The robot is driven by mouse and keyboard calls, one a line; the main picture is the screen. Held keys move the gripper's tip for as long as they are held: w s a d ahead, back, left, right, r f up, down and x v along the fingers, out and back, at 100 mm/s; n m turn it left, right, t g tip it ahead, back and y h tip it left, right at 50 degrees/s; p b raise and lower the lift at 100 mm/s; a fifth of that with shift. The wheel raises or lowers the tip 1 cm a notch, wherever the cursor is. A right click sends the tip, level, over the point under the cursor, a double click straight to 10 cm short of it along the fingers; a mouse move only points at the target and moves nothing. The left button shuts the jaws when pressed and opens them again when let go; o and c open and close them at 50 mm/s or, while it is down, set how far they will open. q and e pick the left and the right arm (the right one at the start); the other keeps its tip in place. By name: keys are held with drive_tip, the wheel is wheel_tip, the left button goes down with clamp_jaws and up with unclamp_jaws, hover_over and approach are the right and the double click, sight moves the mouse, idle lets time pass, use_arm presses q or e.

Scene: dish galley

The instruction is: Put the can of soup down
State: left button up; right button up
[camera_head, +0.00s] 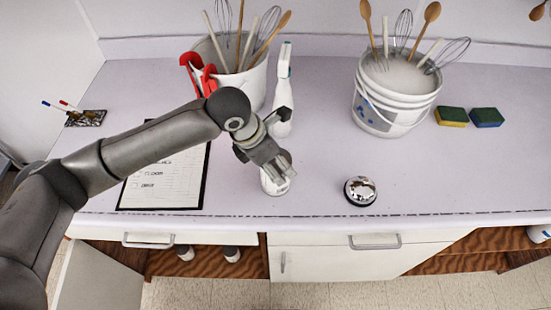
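A small, pale can (274,186), taken as the can of soup, is at the front middle of the counter, upright or nearly so. My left gripper (279,172) reaches in from the left, with its fingers around the can's upper part. It looks shut on the can, and the fingers and wrist hide much of it. The can's base is at or very close to the counter top (320,165); I cannot tell whether it touches. My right gripper is not in view.
A spray bottle (282,105) stands close behind my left gripper. A silver bell (360,191) sits to the right and a clipboard (165,185) lies to the left. Utensil buckets (245,88) (385,110) and sponges (452,117) (487,118) are farther back. The counter between can and bell is clear.

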use_arm(q)
drive_tip(key=o, duration=1.4)
drive_tip(key=shift+c, duration=0.2)
drive_tip(key=b+v, duration=0.1)
drive_tip(key=v, duration=1.1)
drive_tip(key=shift+b, duration=0.35)
